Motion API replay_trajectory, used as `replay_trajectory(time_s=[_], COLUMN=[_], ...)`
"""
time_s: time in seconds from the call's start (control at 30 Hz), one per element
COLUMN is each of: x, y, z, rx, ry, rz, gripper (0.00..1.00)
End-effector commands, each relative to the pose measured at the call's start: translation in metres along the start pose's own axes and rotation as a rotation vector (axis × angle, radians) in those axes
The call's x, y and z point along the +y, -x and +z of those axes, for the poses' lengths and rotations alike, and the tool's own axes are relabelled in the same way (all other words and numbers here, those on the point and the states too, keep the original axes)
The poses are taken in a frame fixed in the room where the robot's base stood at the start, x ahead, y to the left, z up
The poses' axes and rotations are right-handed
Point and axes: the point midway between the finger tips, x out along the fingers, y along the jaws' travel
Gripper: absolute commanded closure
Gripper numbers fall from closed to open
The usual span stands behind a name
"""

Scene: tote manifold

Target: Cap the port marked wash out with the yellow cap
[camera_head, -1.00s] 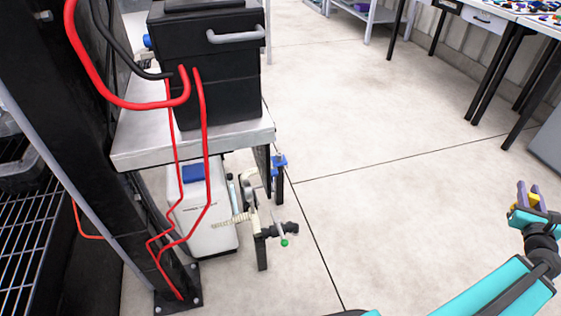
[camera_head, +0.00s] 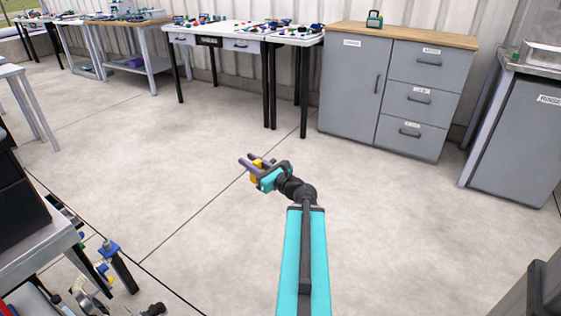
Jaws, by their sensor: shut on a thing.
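My gripper (camera_head: 250,164) is held out over open floor near the middle of the view. It is shut on the yellow cap (camera_head: 256,172), a small yellow piece between its purple-grey fingers. Part of the cap is hidden by the fingers. At the bottom left, pipework (camera_head: 90,300) with small fittings shows beside a blue-topped black post (camera_head: 110,250), well apart from my gripper. No port marked wash out can be made out in this view.
A grey cabinet (camera_head: 350,90) with a wooden top stands at the back right. Another grey cabinet (camera_head: 510,140) is at the right edge. A white-topped table (camera_head: 240,38) with many small parts is at the back. A bench (camera_head: 40,240) with a black box is at left. The middle floor is clear.

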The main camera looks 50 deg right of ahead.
Motion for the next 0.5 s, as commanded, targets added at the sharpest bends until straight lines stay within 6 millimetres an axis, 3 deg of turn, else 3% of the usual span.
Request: replay_trajectory(time_s=[0.03,0.2,0.5], x=[0.019,0.078,0.190], y=[-0.011,-0.039,-0.073], z=[0.002,0.008,0.018], rx=[-0.002,-0.005,-0.006], ry=[-0.001,-0.002,-0.011], rz=[0.043,0.176,0.420], gripper=[1.00,1.00,1.00])
